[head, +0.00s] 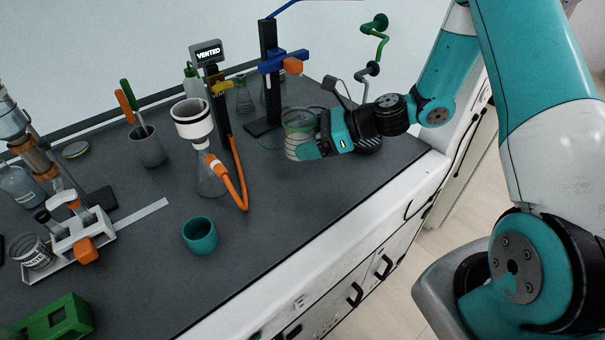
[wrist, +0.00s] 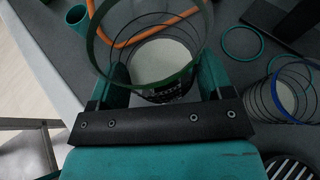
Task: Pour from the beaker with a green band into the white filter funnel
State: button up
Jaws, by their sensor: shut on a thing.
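The beaker with a green band (head: 297,122) is clear glass and looks upright. My gripper (head: 314,138) is shut on it from the right. In the wrist view the beaker's green rim and glass wall (wrist: 150,62) stand between the fingers of my gripper (wrist: 160,88), and pale contents show inside. I cannot tell whether its base touches the bench. The white filter funnel (head: 193,120) sits on a clear flask (head: 208,178), left of the beaker and apart from it. I cannot make out the funnel in the wrist view.
An orange hose (head: 241,185) loops from the flask. A black stand with the VENTED display (head: 208,52) and a blue-clamped stand (head: 270,70) rise behind. A teal cup (head: 200,235) stands in front. A blue-banded beaker (wrist: 291,92) is beside my gripper.

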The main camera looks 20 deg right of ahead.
aim_at(307, 180)
notch_tip(307, 180, down, 8)
jog(key=shift+f+p, duration=0.2)
jog(key=shift+p, duration=0.6)
jog(key=shift+f, duration=0.2)
jog(key=o, duration=1.1)
jog(key=shift+b, duration=0.3)
